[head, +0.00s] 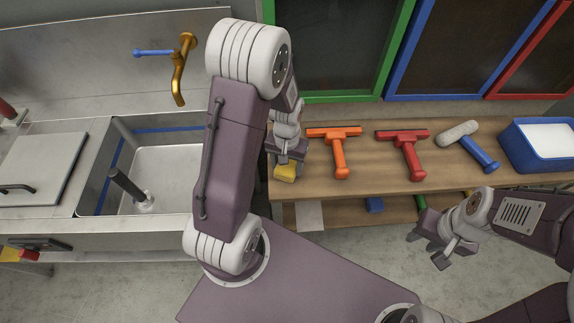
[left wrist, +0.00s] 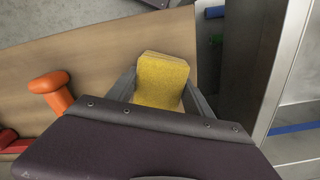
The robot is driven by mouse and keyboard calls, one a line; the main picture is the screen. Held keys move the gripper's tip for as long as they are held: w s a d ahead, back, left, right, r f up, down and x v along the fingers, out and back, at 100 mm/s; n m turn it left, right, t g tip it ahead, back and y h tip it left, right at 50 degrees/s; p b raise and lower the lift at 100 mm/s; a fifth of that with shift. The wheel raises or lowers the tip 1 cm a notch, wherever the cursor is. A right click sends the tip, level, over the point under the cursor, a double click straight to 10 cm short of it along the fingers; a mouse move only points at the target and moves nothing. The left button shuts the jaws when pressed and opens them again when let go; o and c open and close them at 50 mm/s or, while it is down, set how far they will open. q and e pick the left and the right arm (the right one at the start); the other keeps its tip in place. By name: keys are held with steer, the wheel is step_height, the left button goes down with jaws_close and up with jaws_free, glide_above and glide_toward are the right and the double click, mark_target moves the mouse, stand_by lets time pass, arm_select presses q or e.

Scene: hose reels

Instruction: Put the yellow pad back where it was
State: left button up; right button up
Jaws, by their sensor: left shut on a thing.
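The yellow pad (head: 285,173) is a small block at the left end of the wooden shelf, seen from above. My left gripper (head: 287,158) is shut on it, with one finger on each side. The pad also fills the space between the fingers in the left wrist view (left wrist: 162,80). Whether the pad touches the shelf top or hangs just above it, I cannot tell. My right gripper (head: 440,250) is open and empty, low in front of the shelf at the right.
On the wooden shelf (head: 370,180) lie an orange squeegee (head: 340,150), a red squeegee (head: 408,150), a blue-handled roller (head: 470,147) and a blue tub (head: 540,150). A steel sink (head: 170,170) stands left. Framed panels (head: 335,45) rise behind. A lower shelf holds more items.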

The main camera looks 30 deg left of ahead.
arm_select(q)
steer(key=shift+s, duration=0.1)
steer(key=o, duration=1.3)
steer(key=shift+f, duration=0.15)
steer(key=shift+r, duration=0.3)
step_height(320, 180, up, 12)
steer(key=p, duration=0.2)
steer(key=shift+m+t, duration=0.6)
steer(key=shift+m, duration=0.2)
steer(key=s+d, duration=0.1)
steer(key=s, duration=0.1)
steer(key=s+d+f, duration=0.1)
steer(key=s+d, duration=0.1)
steer(key=s+d+f, duration=0.1)
steer(key=s, duration=0.2)
steer(key=shift+s+d+f, duration=0.1)
steer(key=shift+d+f, duration=0.05)
steer(key=shift+d, duration=0.2)
